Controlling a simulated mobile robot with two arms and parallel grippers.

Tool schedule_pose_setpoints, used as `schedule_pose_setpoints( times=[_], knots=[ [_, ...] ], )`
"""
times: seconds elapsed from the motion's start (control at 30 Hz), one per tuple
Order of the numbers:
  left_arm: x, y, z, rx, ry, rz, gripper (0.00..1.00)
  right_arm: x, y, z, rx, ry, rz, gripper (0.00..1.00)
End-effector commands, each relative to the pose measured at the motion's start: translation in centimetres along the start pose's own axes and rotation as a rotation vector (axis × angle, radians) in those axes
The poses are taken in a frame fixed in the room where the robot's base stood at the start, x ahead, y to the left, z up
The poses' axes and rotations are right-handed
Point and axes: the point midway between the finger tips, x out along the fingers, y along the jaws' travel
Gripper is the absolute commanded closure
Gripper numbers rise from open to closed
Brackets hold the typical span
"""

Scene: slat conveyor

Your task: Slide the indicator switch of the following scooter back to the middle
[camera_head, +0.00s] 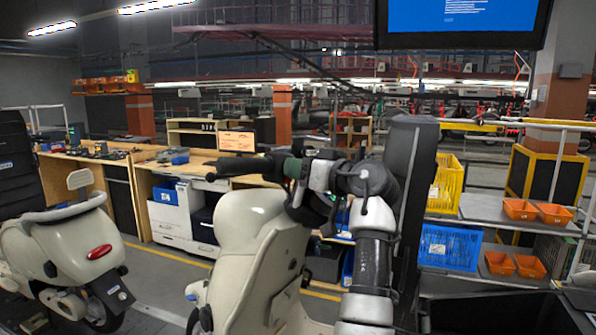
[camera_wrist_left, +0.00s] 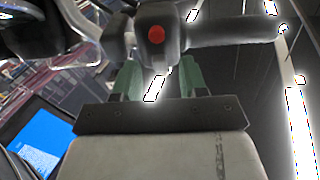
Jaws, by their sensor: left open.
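A cream scooter (camera_head: 250,235) stands in front of me in the head view. Its handlebar has a black grip (camera_head: 235,167) pointing left, which also shows in the left wrist view (camera_wrist_left: 240,32). A dark switch housing (camera_wrist_left: 172,40) beside the grip carries a round red button (camera_wrist_left: 156,35). My left gripper (camera_head: 291,168) is at the handlebar, with its green fingers in the left wrist view (camera_wrist_left: 160,75) open, one on each side below the housing. Whether they touch it I cannot tell. The indicator slider's position cannot be made out. My right gripper is not in view.
A second cream scooter (camera_head: 65,240) with a red tail light stands at the left. Behind are wooden workbenches (camera_head: 190,165). Yellow (camera_head: 447,185) and blue (camera_head: 450,247) crates and orange bins (camera_head: 520,209) are at the right. A screen (camera_head: 455,20) hangs at upper right.

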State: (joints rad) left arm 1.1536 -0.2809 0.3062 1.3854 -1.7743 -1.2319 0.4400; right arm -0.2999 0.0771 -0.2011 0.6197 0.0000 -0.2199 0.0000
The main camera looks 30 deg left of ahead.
Motion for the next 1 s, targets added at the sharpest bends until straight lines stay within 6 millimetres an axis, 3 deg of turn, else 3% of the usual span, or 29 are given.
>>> schedule_pose_setpoints(
  times=[0.2, 0.5, 1.0],
  knots=[
    [-4.4, 0.2, 0.6, -0.003, 0.003, 0.004, 0.57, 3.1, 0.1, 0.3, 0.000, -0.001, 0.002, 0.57],
    [-8.9, 0.1, 0.3, -0.001, 0.001, 0.001, 0.57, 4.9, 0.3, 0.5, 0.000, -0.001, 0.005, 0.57],
    [-9.5, 0.0, 0.1, -0.001, 0.000, 0.000, 0.57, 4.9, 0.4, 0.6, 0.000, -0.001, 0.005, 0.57]
  ],
)
